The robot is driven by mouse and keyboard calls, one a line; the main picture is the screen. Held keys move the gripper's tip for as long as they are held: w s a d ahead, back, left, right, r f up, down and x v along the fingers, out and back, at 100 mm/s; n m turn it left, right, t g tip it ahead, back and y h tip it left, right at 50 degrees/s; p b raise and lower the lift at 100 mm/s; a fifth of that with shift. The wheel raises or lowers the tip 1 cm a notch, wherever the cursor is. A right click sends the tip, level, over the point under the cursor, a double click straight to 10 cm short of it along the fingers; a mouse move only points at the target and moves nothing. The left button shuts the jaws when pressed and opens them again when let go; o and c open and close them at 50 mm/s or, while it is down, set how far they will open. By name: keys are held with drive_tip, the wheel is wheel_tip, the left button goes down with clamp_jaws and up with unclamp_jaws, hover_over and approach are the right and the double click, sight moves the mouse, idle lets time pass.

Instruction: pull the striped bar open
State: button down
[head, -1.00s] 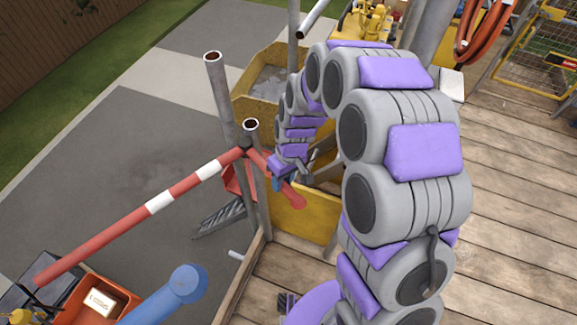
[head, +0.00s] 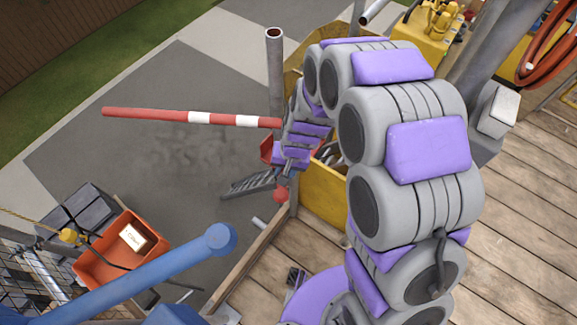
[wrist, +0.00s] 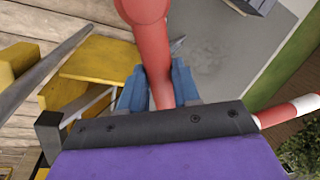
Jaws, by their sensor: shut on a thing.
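The red-and-white striped bar (head: 199,118) reaches out to the left from the railing post in the head view, over the grey paving. Its short red end has a round knob (head: 281,195), just below my gripper. In the wrist view my gripper (wrist: 158,88) has its blue fingers on both sides of the red end (wrist: 157,70) and is shut on it. The striped part (wrist: 290,111) shows at the right of the wrist view. My arm hides the bar's pivot and most of the grip in the head view.
A metal post (head: 275,75) stands just beyond the bar. A yellow bin (head: 325,190) is close to the right of my gripper. An orange tub (head: 105,262) and a blue rail (head: 150,272) lie at the lower left. Wooden decking (head: 510,220) is at the right.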

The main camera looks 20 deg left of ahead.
drive_tip(key=shift+s+f, duration=0.1)
drive_tip(key=shift+s, duration=0.15)
drive_tip(key=c, duration=0.9)
unclamp_jaws()
drive_tip(key=shift+o, duration=0.5)
drive_tip(key=shift+w, duration=0.1)
drive_tip(key=shift+r, duration=0.2)
drive_tip(key=d+r, duration=0.3)
drive_tip(key=r, duration=1.3)
drive_tip(key=shift+w+r+p, duration=0.4)
drive_tip(key=shift+d, duration=0.1)
drive_tip(key=s+d+m+g+h+b, duration=0.1)
drive_tip(key=s+d+b, duration=0.6)
drive_tip(key=s+d, duration=1.5)
drive_tip(key=shift+d+m+h, duration=0.5)
drive_tip(key=shift+d+h, duration=0.1)
drive_tip(key=shift+d, duration=0.35)
